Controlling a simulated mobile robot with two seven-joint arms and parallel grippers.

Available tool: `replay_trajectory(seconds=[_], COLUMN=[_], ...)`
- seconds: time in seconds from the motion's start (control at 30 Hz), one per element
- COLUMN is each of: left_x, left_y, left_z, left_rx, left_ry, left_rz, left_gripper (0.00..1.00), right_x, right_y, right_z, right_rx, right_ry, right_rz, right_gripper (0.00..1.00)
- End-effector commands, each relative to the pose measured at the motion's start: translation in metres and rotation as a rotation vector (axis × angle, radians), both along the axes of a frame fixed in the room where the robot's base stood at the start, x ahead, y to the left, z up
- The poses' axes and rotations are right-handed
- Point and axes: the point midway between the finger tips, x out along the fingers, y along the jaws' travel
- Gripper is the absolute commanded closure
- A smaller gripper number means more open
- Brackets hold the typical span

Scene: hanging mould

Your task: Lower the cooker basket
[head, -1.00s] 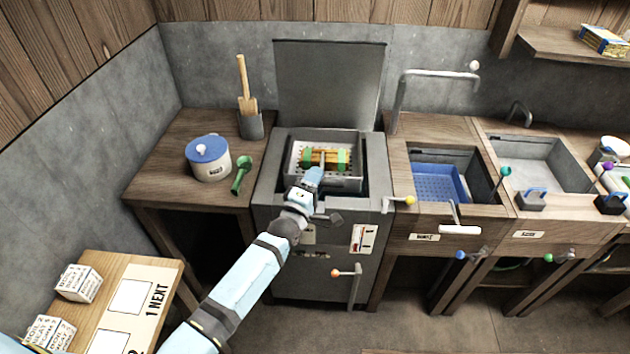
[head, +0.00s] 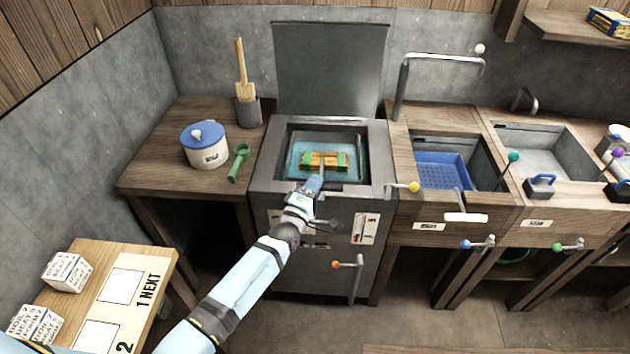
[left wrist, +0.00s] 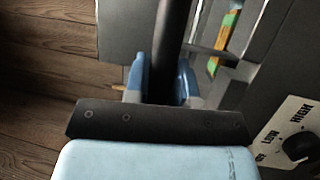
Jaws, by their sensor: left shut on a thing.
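The cooker (head: 330,225) is a grey box with its lid (head: 330,65) standing open behind it. Its basket (head: 290,158) sits low in the well, in blue water (head: 345,146). A mould with orange-brown bars and green ends (head: 323,160) lies in the basket. My left gripper (head: 313,184) is at the cooker's front rim, shut on the dark basket handle. In the left wrist view the handle (left wrist: 172,45) runs between the blue fingers (left wrist: 160,82). Most of the basket's lower part is hard to see under the water. My right gripper is not in view.
Left of the cooker, a counter holds a blue-lidded pot (head: 207,145), a green scoop (head: 238,163) and a pot with a wooden tool (head: 248,110). Right are a sink with a blue basket (head: 440,172) and another sink (head: 540,150). A lever (head: 347,264) juts from the cooker front.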

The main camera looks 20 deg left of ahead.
Motion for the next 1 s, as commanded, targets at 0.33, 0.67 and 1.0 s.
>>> replay_trajectory(seconds=[0.33,0.67,1.0], left_x=[0.0,0.0,0.0], left_y=[0.001,0.001,0.001], left_z=[-0.078,-0.1,-0.103], left_rx=[0.002,0.001,0.001], left_ry=[-0.003,-0.005,0.0], left_rz=[0.0,0.001,0.001], left_gripper=[1.0,1.0,1.0], right_x=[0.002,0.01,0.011], right_y=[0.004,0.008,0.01], right_z=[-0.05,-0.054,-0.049], right_rx=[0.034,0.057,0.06], right_ry=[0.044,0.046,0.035], right_rz=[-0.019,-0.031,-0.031], right_gripper=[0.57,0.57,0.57])
